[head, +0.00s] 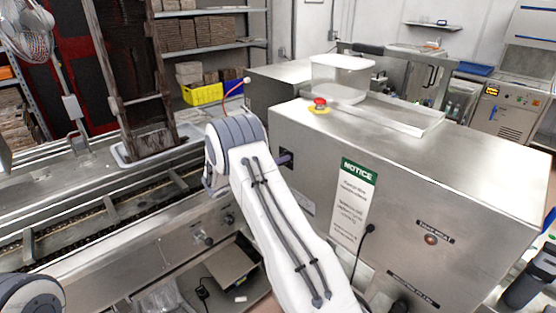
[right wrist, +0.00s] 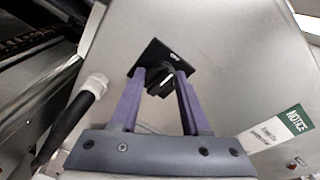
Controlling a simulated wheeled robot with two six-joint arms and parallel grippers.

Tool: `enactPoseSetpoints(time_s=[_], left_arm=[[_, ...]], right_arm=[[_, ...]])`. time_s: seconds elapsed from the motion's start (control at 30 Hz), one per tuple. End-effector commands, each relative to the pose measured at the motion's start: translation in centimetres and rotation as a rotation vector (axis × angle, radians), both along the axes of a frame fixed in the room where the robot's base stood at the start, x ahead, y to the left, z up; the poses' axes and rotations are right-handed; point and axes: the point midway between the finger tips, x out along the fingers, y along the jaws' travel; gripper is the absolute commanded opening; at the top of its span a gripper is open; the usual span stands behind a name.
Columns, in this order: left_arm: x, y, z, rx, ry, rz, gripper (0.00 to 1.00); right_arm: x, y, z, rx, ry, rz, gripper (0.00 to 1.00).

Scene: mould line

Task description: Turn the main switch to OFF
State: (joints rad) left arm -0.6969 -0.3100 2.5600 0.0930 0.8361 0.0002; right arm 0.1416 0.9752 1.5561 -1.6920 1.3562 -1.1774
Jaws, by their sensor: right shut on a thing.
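The main switch is a black rotary knob (right wrist: 160,84) on a black square plate (right wrist: 152,56), on the side of a steel cabinet (head: 400,180). A white label, possibly OFF, shows on the plate above the knob. My right gripper (right wrist: 161,78) has its two purple fingers on either side of the knob, shut on it. A white pointer mark shows on the knob, slanted in the right wrist view. My left gripper is out of view.
A red emergency button (head: 320,102) and a clear plastic bin (head: 341,78) are on the cabinet top. A NOTICE sign (head: 354,200) is right of my arm. A conveyor line (head: 95,215) runs at left.

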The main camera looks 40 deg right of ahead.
Motion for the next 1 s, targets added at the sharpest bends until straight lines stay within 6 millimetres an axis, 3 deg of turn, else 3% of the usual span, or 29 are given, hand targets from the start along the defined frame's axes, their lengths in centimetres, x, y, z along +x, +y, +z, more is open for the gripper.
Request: enactPoseSetpoints(time_s=[0.6,0.63,0.7,1.0], left_arm=[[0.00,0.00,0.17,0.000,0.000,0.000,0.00],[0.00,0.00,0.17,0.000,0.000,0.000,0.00],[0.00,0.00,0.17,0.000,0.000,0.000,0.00],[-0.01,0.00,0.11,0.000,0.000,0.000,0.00]], right_arm=[[0.08,0.10,-0.05,-0.003,0.040,0.003,0.00],[0.09,0.10,-0.04,-0.003,0.040,0.003,0.58],[0.08,0.08,-0.05,-0.003,0.039,0.003,0.76],[0.02,0.08,-0.04,-0.003,0.037,0.000,0.76]])
